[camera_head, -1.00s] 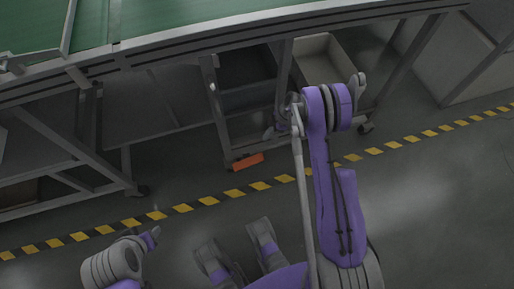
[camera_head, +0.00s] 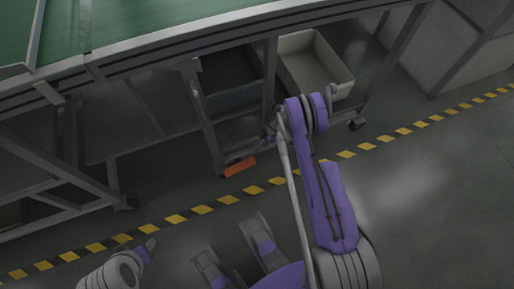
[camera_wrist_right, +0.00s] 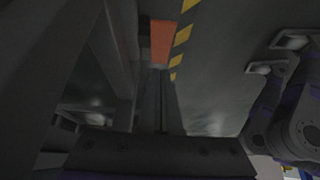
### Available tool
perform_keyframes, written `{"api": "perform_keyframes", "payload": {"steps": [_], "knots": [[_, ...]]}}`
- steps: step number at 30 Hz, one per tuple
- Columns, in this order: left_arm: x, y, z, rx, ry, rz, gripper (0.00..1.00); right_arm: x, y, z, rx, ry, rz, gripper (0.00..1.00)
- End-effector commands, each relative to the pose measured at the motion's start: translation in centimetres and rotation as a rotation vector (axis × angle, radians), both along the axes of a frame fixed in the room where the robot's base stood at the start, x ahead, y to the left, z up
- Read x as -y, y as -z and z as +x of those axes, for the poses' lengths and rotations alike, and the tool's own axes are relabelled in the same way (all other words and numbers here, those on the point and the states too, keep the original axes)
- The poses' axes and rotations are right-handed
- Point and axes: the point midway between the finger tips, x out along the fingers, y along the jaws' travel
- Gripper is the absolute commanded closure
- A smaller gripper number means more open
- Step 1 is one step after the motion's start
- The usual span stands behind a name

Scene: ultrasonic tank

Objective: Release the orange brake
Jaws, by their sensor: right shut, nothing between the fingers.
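The orange brake (camera_head: 240,167) is a small flat bar low at the foot of the cart's front post under the bench, just above the floor. In the right wrist view the orange brake (camera_wrist_right: 161,42) lies straight ahead, beyond the fingertips. My right gripper (camera_head: 260,151) reaches down just above and to the right of the brake. In the right wrist view my right gripper (camera_wrist_right: 161,75) is shut and empty, its tips pointing at the brake's near end. I cannot tell whether they touch it.
A bench with a green top (camera_head: 150,22) spans the back, with metal legs below. A pale open bin (camera_head: 318,67) and a dark bin (camera_head: 228,75) sit beneath it. A yellow-and-black floor stripe (camera_head: 203,210) runs in front. The floor at right is clear.

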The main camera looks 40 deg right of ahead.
Motion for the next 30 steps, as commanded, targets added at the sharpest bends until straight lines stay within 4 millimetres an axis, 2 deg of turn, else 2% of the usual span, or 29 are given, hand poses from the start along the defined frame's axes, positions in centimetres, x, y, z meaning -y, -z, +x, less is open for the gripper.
{"api": "perform_keyframes", "payload": {"steps": [3, 10, 15, 21, 30], "knots": [[0.0, 0.9, 0.1, -0.003, 0.0, 0.0, 0.5, -1.4, 2.5, 0.3, -0.002, -0.002, 0.0, 1.0], [0.0, 2.0, 0.3, -0.006, 0.0, 0.0, 0.5, -3.7, 6.7, 0.9, -0.001, -0.002, 0.0, 1.0], [0.0, 2.7, 0.4, -0.008, 0.0, 0.0, 0.5, -3.0, 9.2, 0.7, -0.001, 0.002, -0.001, 1.0], [0.0, 3.0, 0.4, -0.009, 0.0, 0.0, 0.5, -2.7, 10.3, 0.6, 0.0, 0.001, 0.0, 1.0], [0.0, 3.0, 0.4, -0.009, 0.0, 0.0, 0.5, -2.7, 10.3, 0.6, 0.0, 0.001, 0.0, 1.0]]}}
